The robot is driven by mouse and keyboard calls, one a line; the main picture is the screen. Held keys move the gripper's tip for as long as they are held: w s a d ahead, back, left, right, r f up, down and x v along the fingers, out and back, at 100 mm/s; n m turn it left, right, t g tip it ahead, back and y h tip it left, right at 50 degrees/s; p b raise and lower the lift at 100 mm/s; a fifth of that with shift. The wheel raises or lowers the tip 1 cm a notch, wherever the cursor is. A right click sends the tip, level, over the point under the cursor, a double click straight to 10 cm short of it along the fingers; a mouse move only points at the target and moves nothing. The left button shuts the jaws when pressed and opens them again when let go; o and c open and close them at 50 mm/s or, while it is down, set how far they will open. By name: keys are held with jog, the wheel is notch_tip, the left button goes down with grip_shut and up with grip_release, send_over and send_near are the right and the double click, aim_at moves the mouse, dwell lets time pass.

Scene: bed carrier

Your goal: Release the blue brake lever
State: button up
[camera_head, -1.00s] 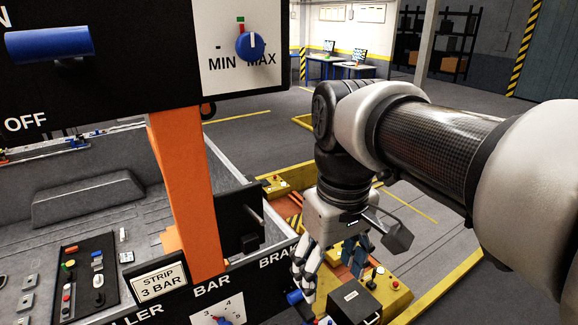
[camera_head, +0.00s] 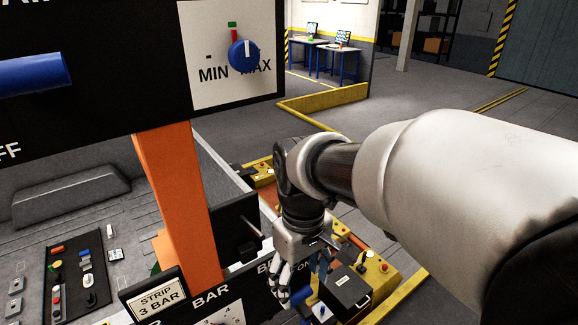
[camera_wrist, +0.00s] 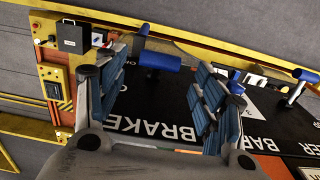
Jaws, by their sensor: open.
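The blue brake lever (camera_wrist: 160,63) shows in the wrist view as a blue cylindrical handle on a short stem, above the white BRAKE lettering on a black panel. My gripper (camera_wrist: 162,68) is open, with one finger on each side of the lever in the picture. The handle appears beyond or level with the fingertips; I cannot tell the gap in depth, and I see no clear contact. In the head view my gripper (camera_head: 301,283) points down at the right end of the lower panel, where the fingers and panel largely hide the lever.
A black box (camera_head: 345,290) stands close right of my gripper, by a yellow control box (camera_head: 374,270). An orange post (camera_head: 178,205) rises at left, carrying an upper panel with a blue knob (camera_head: 243,55). Another blue lever (camera_wrist: 305,76) is at right in the wrist view.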

aim_at(299, 293)
notch_tip(299, 293, down, 5)
jog(key=shift+f, duration=0.1)
jog(key=shift+c, duration=0.5)
grip_shut()
dwell(0.5)
jog(key=shift+a+b, duration=0.1)
jog(key=shift+b, duration=0.25)
